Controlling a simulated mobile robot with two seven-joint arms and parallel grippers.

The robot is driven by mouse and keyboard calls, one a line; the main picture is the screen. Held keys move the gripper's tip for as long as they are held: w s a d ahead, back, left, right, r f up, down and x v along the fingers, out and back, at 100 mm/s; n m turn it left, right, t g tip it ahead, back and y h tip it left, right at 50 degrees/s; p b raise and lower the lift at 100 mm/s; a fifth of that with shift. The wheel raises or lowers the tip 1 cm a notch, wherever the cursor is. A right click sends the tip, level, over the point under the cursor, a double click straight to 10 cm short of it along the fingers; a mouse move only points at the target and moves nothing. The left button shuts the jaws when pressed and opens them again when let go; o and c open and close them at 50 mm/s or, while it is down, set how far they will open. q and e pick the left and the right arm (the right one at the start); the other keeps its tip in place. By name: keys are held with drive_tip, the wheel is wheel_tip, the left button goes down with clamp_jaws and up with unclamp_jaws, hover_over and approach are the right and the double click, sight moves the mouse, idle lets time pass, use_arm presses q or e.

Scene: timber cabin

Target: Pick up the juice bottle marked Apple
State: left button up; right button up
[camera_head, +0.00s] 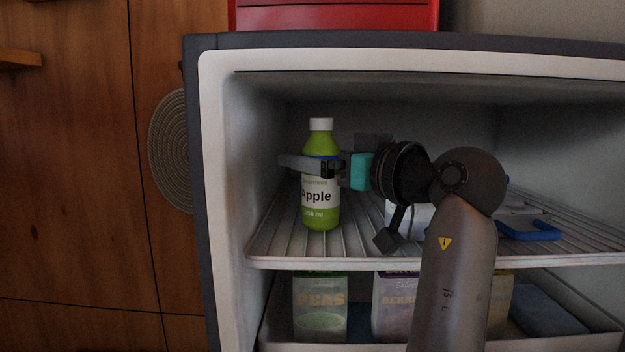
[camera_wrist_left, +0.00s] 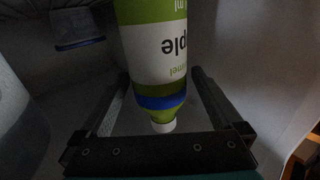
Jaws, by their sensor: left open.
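The Apple juice bottle (camera_head: 320,212) is green with a white cap and a white label reading "Apple". It stands upright on the wire shelf (camera_head: 270,240) near the left wall of the open fridge. My left gripper (camera_head: 300,162) reaches in from the right at the bottle's upper part, with one finger across its front. In the left wrist view the bottle (camera_wrist_left: 155,55) appears upside down between the two fingers of my left gripper (camera_wrist_left: 155,80). The fingers are open, with a gap on each side. My right gripper is in neither view.
A blue-edged item (camera_head: 530,232) lies on the shelf to the right, partly behind my arm. Below, a bin holds a peas package (camera_head: 320,310), a berries package (camera_head: 390,310) and other items. A red box (camera_head: 335,15) sits on the fridge top.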

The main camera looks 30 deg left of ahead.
use_arm(q)
drive_tip(key=shift+d, duration=0.2)
drive_tip(key=shift+c, duration=0.6)
drive_tip(key=shift+a+r, duration=0.1)
clamp_jaws()
